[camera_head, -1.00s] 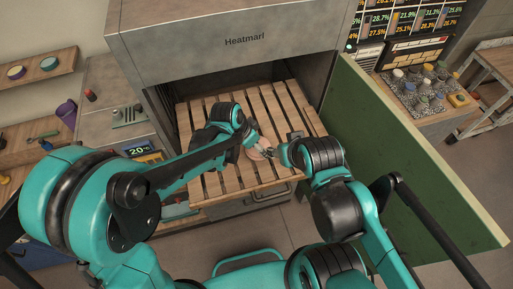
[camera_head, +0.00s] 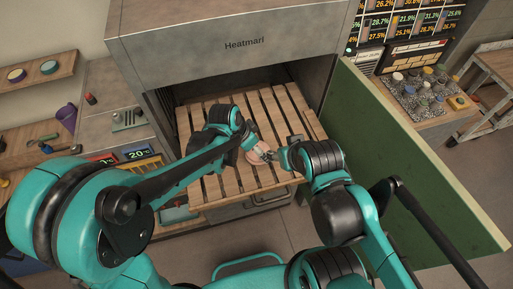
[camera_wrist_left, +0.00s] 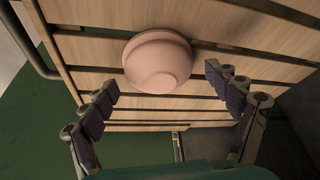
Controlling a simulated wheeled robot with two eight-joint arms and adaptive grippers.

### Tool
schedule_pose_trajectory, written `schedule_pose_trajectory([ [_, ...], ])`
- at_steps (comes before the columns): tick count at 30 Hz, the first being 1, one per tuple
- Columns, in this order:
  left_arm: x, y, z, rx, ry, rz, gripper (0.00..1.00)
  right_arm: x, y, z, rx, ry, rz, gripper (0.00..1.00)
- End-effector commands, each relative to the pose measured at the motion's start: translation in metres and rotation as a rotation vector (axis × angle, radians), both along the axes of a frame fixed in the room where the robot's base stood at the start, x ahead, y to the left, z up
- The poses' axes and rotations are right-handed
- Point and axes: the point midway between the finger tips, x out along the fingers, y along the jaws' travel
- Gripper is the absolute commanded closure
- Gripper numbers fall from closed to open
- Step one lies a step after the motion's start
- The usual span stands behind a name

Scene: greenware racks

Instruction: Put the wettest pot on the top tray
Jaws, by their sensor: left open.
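A pinkish clay pot (camera_head: 257,157) is on the slatted wooden tray (camera_head: 277,112), which sticks out of the cabinet marked Heatmarl. My left gripper (camera_head: 256,148) is beside the pot, partly hidden by its own wrist. In the left wrist view the rounded pot (camera_wrist_left: 158,62) lies ahead of the open fingers of my left gripper (camera_wrist_left: 163,88), with clear gaps on both sides. It is not held by them. My right gripper (camera_head: 272,154) is close to the pot from the right; its fingers are too small and overlapped to read.
A green door (camera_head: 400,165) stands open on the right. A speckled board with several small jars (camera_head: 425,92) sits on the right bench, below a panel of percentage readings (camera_head: 420,22). A purple cup (camera_head: 67,115) stands at left. A display (camera_head: 138,153) reads 20°C.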

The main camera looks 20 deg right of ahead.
Motion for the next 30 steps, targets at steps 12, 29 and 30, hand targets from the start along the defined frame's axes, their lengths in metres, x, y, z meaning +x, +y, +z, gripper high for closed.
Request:
schedule_pose_trajectory([
  [12,-0.014,0.031,0.08,0.001,0.001,0.002,0.11,0.0,0.0,0.001,0.0,0.0,0.0,0.51],
  [29,-0.019,0.065,0.108,-0.002,-0.011,0.098,0.11,0.0,0.0,0.001,0.0,0.0,0.0,0.51],
  [30,-0.021,0.081,0.111,-0.003,-0.019,0.156,0.11,0.0,0.0,0.001,0.0,0.0,0.0,0.51],
])
